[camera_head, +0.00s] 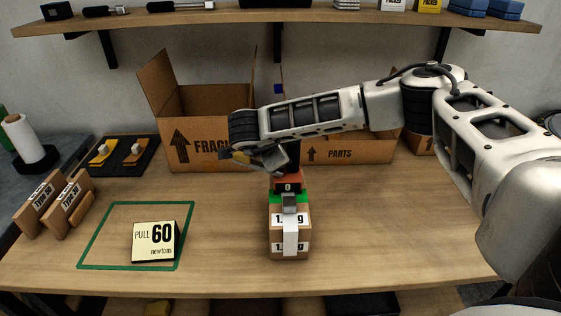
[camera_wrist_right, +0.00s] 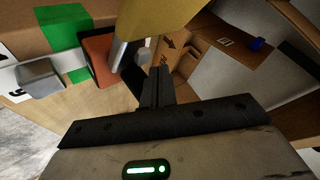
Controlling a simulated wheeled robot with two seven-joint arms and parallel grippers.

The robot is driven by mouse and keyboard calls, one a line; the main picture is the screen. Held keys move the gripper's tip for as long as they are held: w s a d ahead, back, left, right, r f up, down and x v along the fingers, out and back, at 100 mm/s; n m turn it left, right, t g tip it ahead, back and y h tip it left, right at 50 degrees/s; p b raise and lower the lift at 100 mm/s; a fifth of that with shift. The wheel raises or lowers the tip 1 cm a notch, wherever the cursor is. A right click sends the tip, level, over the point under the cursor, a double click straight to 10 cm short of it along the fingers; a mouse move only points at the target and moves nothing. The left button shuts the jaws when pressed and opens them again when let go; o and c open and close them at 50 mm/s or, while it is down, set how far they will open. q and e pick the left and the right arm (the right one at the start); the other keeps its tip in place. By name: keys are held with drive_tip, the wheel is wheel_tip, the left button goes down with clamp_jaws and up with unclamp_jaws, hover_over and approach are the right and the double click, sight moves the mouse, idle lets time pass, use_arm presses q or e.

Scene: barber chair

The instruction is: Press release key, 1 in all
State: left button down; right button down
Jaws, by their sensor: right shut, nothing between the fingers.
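A small box (camera_head: 289,245) with black-on-white print stands mid-table, a white strip down its front. On top sit a green band (camera_head: 273,198), a grey metal block (camera_head: 289,201) and a red-orange unit (camera_head: 287,185) reading 0. In the right wrist view the grey block (camera_wrist_right: 40,77) and orange unit (camera_wrist_right: 98,62) are at upper left. Which part is the release key, I cannot tell. My right gripper (camera_wrist_right: 158,85) is shut and empty, close beside the orange unit; contact cannot be judged. A yellow piece (camera_wrist_right: 170,18) crosses the top of that view. My left gripper is not in view.
A sign (camera_head: 155,241) reading PULL 60 newtons stands inside a green outline (camera_head: 82,246) at left. An open FRAGILE carton (camera_head: 190,100) and a PARTS carton (camera_head: 350,150) stand behind. The table's front right is clear.

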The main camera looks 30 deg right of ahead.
wheel_tip(320, 180, up, 5)
drive_tip(key=p, duration=0.3)
idle(0.7)
